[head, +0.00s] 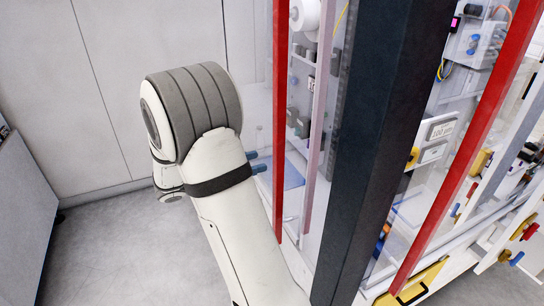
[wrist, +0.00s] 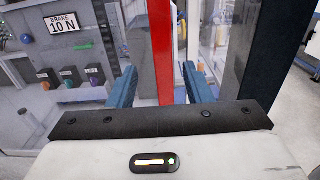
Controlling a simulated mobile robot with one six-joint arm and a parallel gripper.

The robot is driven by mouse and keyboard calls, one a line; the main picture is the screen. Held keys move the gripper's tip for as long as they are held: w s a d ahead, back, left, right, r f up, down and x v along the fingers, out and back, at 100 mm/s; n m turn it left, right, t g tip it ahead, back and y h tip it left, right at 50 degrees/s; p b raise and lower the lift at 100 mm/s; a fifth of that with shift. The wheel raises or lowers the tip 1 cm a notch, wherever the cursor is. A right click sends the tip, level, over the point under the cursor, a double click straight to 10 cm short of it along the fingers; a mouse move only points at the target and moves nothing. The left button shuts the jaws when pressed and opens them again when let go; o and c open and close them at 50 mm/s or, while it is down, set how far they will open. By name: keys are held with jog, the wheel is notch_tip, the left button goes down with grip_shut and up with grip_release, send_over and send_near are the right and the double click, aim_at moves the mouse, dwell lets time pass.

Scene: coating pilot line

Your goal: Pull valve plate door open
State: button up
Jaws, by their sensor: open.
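A clear panel door with a red vertical edge strip (head: 280,110) stands left of a dark post in the head view. No label confirms that it is the valve plate door. My gripper (head: 259,161) shows as two blue fingertips beside this strip, with most of the hand hidden behind my arm. In the wrist view my gripper (wrist: 164,86) is open, with one finger on each side of a red strip (wrist: 165,50). The fingers look apart from it; whether the strip lies fully between them in depth is unclear. No handle shows there.
A dark post (head: 365,150) stands right of the door, and another red-edged panel (head: 470,150) is further right. A yellow drawer front (head: 415,285) sits low. In the wrist view a "BRAKE 10 N" sign (wrist: 62,23) hangs above several knobs. Floor at left (head: 110,250) is clear.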

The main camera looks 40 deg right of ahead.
aim_at(274, 157)
jog(key=p+x, duration=0.2)
jog(key=x, duration=0.5)
jog(key=shift+s+d, duration=0.1)
jog(key=shift+d, duration=0.15)
grip_shut()
jog(key=shift+r, duration=0.1)
jog(key=shift+a, duration=0.45)
